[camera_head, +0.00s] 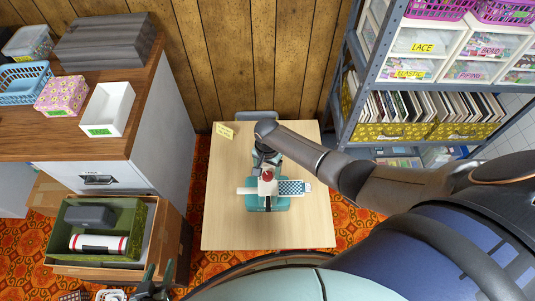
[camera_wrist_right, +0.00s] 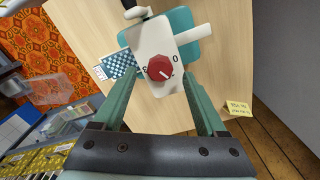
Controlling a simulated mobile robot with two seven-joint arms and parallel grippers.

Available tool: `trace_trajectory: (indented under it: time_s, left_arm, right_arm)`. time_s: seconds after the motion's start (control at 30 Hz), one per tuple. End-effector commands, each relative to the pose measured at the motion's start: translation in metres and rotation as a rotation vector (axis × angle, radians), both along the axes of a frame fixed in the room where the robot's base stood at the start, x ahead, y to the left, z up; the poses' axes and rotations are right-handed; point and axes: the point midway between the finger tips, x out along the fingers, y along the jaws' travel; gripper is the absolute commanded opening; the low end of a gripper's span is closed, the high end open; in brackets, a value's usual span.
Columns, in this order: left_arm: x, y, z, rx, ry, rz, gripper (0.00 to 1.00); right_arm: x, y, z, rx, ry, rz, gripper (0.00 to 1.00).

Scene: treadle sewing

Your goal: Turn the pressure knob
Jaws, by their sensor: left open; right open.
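The red pressure knob (camera_wrist_right: 160,67) sits on the white end face of the sewing machine (camera_wrist_right: 151,42), with a dial mark beside it. In the head view the red knob (camera_head: 267,174) shows just below my right gripper (camera_head: 267,161). The machine has a teal base (camera_head: 257,203) and stands on a pale wooden table (camera_head: 230,228). In the right wrist view my right gripper (camera_wrist_right: 158,76) is open, its green fingers on either side of the knob with visible gaps. Whether the tips reach knob depth is unclear. My left gripper (camera_head: 150,284) is open at the bottom left, far from the machine.
A blue checked cloth (camera_head: 291,187) lies at the machine. A yellow note (camera_head: 225,131) is at the table's back left corner. A cabinet (camera_head: 150,125) stands left, a shelf unit (camera_head: 405,132) right. An open green box (camera_head: 132,243) is at lower left.

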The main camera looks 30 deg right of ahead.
Motion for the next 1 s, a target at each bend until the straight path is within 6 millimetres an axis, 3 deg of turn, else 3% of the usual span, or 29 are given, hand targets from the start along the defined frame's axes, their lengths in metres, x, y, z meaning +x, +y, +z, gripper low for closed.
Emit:
trace_trajectory:
  time_s: [0.03,0.2,0.43,0.6,1.0]
  left_arm:
    - [0.0,0.0,0.01,0.0,0.0,0.0,0.48]
    - [0.0,0.0,0.024,0.0,0.0,0.0,0.48]
    - [0.0,0.0,0.032,0.0,0.0,0.0,0.48]
    - [0.0,0.0,0.034,0.001,0.0,0.001,0.48]
    - [0.0,0.0,0.033,0.001,0.001,0.001,0.48]
  right_arm:
    - [0.0,0.0,0.016,0.0,-0.002,0.0,0.74]
    - [0.0,0.0,0.052,0.0,-0.003,0.001,0.74]
    - [0.0,0.0,0.087,-0.001,-0.001,0.0,0.74]
    - [0.0,-0.001,0.097,-0.001,0.001,-0.001,0.74]
    - [0.0,-0.001,0.098,-0.001,0.001,-0.001,0.74]
